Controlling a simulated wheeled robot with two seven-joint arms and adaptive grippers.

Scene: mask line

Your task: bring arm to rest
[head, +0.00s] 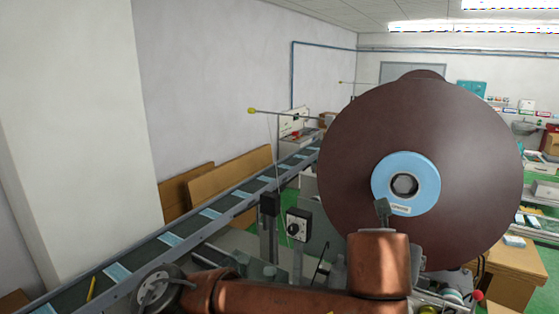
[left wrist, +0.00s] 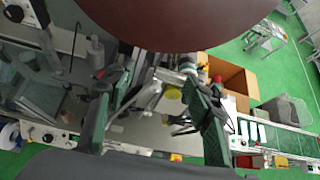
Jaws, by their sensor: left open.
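My left gripper (left wrist: 150,92) shows in the left wrist view. Its two dark fingers are spread apart, and nothing is held between them. It hangs over the machine's metal and dark parts, with a large brown disc at the top of that view. In the head view a copper-coloured arm (head: 285,297) of mine crosses the bottom and bends up near the middle. My right gripper is not in view.
A large brown roll (head: 450,140) with a blue hub (head: 424,182) fills the right middle, close behind the arm. A conveyor (head: 160,243) carrying pale blue pieces runs along the left wall. Green floor (left wrist: 255,80) shows beyond the machine.

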